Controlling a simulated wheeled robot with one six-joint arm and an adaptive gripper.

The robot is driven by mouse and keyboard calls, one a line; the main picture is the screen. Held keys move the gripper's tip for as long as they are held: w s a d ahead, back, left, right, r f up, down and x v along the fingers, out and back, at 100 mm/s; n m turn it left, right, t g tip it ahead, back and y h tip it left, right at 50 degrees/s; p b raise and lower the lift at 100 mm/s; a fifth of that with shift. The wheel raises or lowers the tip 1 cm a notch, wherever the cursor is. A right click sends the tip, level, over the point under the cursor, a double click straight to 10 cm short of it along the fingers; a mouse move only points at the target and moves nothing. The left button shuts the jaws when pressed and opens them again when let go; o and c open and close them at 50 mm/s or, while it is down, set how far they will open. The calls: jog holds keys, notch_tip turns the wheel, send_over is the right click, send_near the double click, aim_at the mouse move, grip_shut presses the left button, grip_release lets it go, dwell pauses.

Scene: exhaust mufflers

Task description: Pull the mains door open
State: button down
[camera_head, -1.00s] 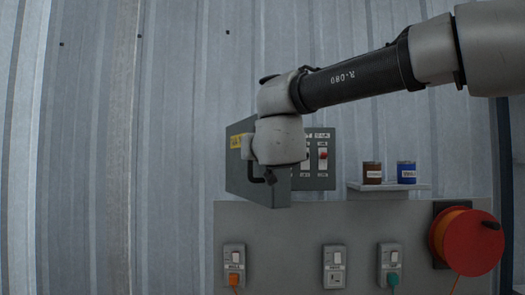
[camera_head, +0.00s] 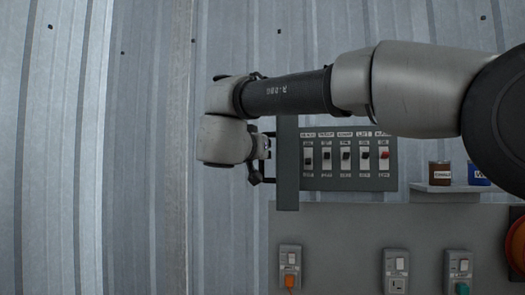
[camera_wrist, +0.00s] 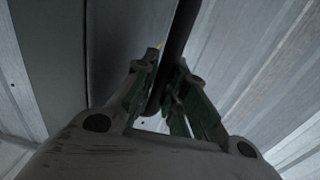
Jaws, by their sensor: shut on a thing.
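The mains door (camera_head: 287,180) is a grey panel standing open, seen almost edge-on at the left of the mains box (camera_head: 345,183). The box's row of several labelled switches is exposed, with a red switch (camera_head: 384,156) at the right end. My gripper (camera_head: 264,165) is at the door's left side, shut on the dark bar handle (camera_head: 270,192). In the wrist view, the green-grey fingers (camera_wrist: 166,98) close around the dark handle bar (camera_wrist: 183,32), with the grey door face (camera_wrist: 125,45) beside it. The exact finger contact is in shadow.
Below is a grey board (camera_head: 340,232) with several sockets, one with an orange plug (camera_head: 289,281). A shelf (camera_head: 440,196) at the right holds a brown can (camera_head: 439,175) and a blue can (camera_head: 479,175). The corrugated wall (camera_head: 90,150) at left is free of objects.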

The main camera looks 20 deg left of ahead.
jog(key=shift+a, duration=0.1)
jog(key=c, duration=1.7)
grip_release()
jog(key=shift+s, duration=0.15)
jog(key=s, duration=0.4)
jog(key=s+d, duration=0.1)
jog(key=s, duration=0.3)
jog(key=s+d, duration=0.1)
jog(key=s, duration=0.2)
jog(key=shift+s+f, duration=0.1)
jog(key=shift+s, duration=0.3)
